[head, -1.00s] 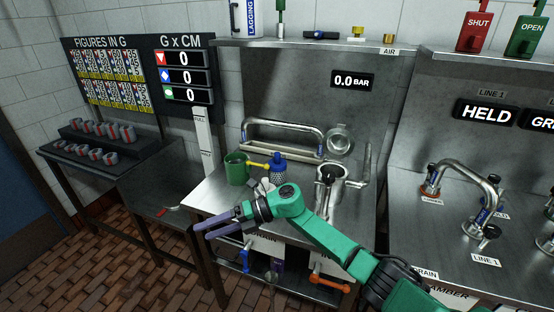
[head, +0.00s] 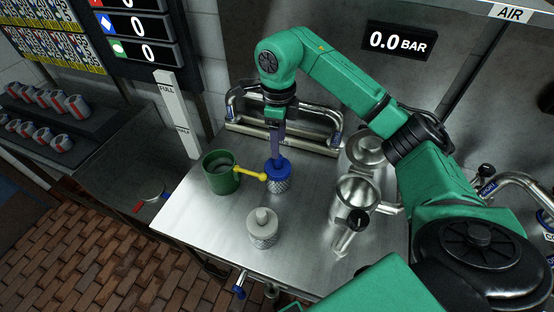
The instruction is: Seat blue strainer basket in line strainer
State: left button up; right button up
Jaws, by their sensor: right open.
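The blue strainer basket (head: 278,182) stands upright on the steel bench, with a blue top and a mesh lower body. My right gripper (head: 277,157) points down directly over it, jaws open, fingertips at the height of its top knob. The fingers are seen nearly edge-on, so I cannot tell whether they touch the knob. The line strainer (head: 357,191) is a steel cup-shaped body with an open mouth, to the right of the basket. A round steel lid (head: 369,146) shows behind it, partly covered by my right arm. My left gripper is not in view.
A green mug (head: 220,173) stands left of the blue basket, and a yellow rod with a round end (head: 251,174) spans the gap. A pale grey basket (head: 262,226) stands in front. A bent pipe (head: 238,106) lies behind. Bench between basket and strainer is clear.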

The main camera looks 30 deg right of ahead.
aim_at(278, 171)
jog(key=shift+s+a+f+p, duration=0.35)
jog(key=shift+s+f+p, duration=0.35)
jog(key=shift+f+p, duration=0.15)
jog(key=f+p, duration=0.1)
jog(key=f, duration=0.2)
jog(key=shift+w+d+f, duration=0.1)
jog(key=shift+w+f, duration=0.1)
jog(key=shift+w+d+f, duration=0.1)
jog(key=shift+w+f, duration=0.15)
jog(key=shift+f, duration=0.2)
jog(key=shift+c, duration=0.5)
jog(key=shift+s+r, duration=0.1)
jog(key=c, duration=0.5)
grip_shut()
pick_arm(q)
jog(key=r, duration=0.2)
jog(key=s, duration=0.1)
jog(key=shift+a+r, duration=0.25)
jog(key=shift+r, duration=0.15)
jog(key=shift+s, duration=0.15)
